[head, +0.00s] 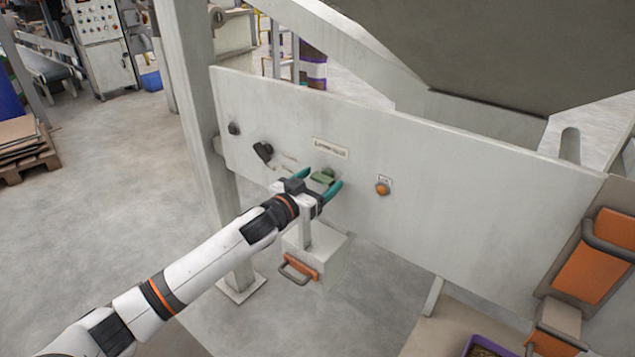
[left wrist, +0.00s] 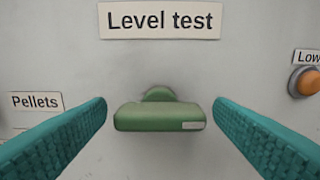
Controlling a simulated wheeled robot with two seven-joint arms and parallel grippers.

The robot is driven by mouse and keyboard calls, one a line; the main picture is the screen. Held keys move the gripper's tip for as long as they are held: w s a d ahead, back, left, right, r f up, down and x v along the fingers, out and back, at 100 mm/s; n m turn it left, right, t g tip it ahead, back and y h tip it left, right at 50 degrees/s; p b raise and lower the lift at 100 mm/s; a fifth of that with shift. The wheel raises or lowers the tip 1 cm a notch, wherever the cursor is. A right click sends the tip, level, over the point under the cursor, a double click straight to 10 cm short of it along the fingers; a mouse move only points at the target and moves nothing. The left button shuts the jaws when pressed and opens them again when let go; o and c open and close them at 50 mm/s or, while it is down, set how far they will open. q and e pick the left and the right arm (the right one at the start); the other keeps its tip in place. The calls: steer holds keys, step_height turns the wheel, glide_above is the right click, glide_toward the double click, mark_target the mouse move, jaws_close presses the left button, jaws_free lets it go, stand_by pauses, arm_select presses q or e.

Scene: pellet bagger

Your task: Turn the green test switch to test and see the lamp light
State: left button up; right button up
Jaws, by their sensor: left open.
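The green test switch (head: 323,176) sits on the light grey panel under a label plate (head: 330,148). In the left wrist view the switch (left wrist: 160,116) has a wide green handle lying level, with a pale mark at its right end, below the "Level test" label (left wrist: 160,20). My left gripper (head: 325,183) is open, its teal fingers on either side of the handle, with a gap visible on both sides in the wrist view. The orange lamp (head: 383,187) is right of the switch; it also shows in the left wrist view (left wrist: 307,82). I cannot tell for sure whether it is lit. My right gripper is not in view.
A black handle (head: 263,151) and a dark knob (head: 234,128) are on the panel left of the switch. A grey box with an orange handle (head: 300,265) is below the arm. Orange and grey parts (head: 595,260) stand at the right. A large hopper (head: 500,50) hangs above.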

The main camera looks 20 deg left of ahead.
arm_select(q)
steer(key=shift+c, duration=0.6)
steer(key=c, duration=0.9)
steer(key=shift+o, duration=0.2)
steer(key=shift+m, duration=0.3)
steer(key=shift+m+p, duration=0.75)
steer(key=shift+m, duration=0.15)
steer(key=m+p, duration=0.1)
steer(key=m, duration=0.1)
steer(key=shift+m, duration=0.3)
steer(key=m+p, duration=0.1)
steer(key=m, duration=0.2)
steer(key=shift+m, duration=0.3)
steer(key=shift+f+m+p, duration=0.1)
steer(key=shift+m+p, duration=0.3)
steer(key=shift+m, duration=1.2)
